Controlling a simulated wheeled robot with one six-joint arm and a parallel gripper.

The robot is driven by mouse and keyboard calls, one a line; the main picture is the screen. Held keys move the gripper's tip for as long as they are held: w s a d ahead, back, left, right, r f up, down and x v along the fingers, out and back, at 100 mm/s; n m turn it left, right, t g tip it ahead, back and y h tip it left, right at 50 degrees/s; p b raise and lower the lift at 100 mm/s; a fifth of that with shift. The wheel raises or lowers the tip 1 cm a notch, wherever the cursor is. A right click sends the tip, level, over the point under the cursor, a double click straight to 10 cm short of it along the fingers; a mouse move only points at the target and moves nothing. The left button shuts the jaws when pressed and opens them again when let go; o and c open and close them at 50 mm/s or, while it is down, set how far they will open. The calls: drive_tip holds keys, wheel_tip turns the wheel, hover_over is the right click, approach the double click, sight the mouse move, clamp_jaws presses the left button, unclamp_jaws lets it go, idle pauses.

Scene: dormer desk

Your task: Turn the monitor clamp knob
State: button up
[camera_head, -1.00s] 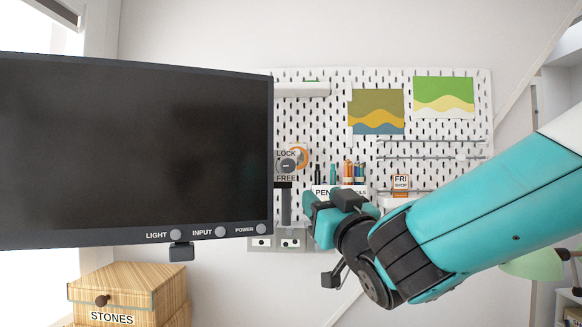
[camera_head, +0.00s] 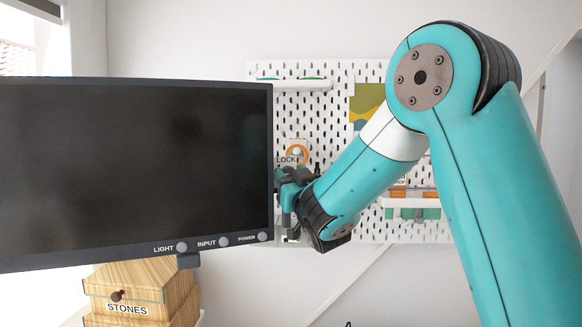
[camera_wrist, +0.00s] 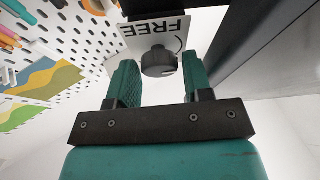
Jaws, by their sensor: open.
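The monitor clamp knob (camera_wrist: 158,62) is a dark round knob in the wrist view, in front of a white plate marked FREE (camera_wrist: 155,38). My gripper (camera_wrist: 160,82) is open, with one teal finger on each side of the knob; I cannot tell whether either finger touches it. In the head view my gripper (camera_head: 287,195) is at the right edge of the monitor (camera_head: 130,165), just below the LOCK label (camera_head: 286,160). My gripper hides the knob in that view.
A white pegboard (camera_head: 330,105) is on the wall behind. The monitor's LIGHT, INPUT and POWER buttons (camera_head: 222,241) run along its lower edge. A wooden box marked STONES (camera_head: 150,290) stands below the monitor. The lower middle is open.

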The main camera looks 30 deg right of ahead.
drive_tip(key=c, duration=0.7)
drive_tip(key=shift+o, duration=0.2)
drive_tip(key=shift+r+p, duration=0.2)
drive_tip(key=shift+p, duration=0.7)
drive_tip(key=n+p, duration=0.1)
drive_tip(key=p, duration=0.1)
drive_tip(key=n+y+p, duration=0.1)
drive_tip(key=p, duration=0.2)
drive_tip(key=shift+r, duration=0.25)
drive_tip(key=n+y+p, duration=0.1)
drive_tip(key=n+p, duration=0.1)
drive_tip(key=p, duration=0.1)
drive_tip(key=n+y+p, duration=0.2)
drive_tip(key=n+p, duration=0.1)
drive_tip(key=p, duration=0.2)
drive_tip(key=shift+f+n, duration=0.15)
drive_tip(key=shift+n, duration=0.25)
drive_tip(key=shift+d+f+n+g+y+p, duration=0.15)
drive_tip(key=shift+n+g+y+p, duration=0.5)
drive_tip(key=shift+n+p, duration=0.75)
drive_tip(key=shift+f, duration=0.1)
